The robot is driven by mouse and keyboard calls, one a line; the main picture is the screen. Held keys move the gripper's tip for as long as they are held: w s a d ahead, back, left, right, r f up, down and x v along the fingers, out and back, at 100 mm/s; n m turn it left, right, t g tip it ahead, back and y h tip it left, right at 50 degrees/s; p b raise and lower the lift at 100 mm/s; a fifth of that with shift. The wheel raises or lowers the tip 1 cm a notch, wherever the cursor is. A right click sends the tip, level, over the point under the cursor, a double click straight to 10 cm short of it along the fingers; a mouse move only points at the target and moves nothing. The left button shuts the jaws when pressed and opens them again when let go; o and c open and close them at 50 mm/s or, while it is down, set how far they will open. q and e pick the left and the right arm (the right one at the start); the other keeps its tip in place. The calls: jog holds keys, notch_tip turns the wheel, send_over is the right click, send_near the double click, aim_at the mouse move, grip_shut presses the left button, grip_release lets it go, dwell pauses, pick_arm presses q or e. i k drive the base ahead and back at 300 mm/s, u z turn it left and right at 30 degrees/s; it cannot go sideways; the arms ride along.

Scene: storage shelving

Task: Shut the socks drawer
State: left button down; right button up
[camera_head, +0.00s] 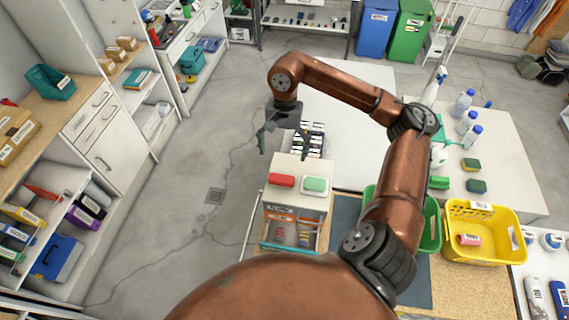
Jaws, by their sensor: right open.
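A small pale drawer unit (297,168) stands at the centre, below my gripper in the picture. At its near side is an open-topped compartment with an orange-and-teal edge (268,245) and a few small items inside; it looks like a pulled-out drawer. I cannot read its label, so I cannot tell whether it is the socks drawer. My right gripper (283,139) is open and empty, with its fingers pointing down over the far side of the unit. My arm hides part of the area to the right. My left gripper is not in view.
A yellow basket (489,243) and a green basket (431,225) stand to the right. Shelves with closed drawers (91,117) line the left. Open floor (205,165) lies between.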

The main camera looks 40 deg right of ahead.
aim_at(292, 236)
jog(key=z, duration=1.45)
jog(key=k, duration=0.5)
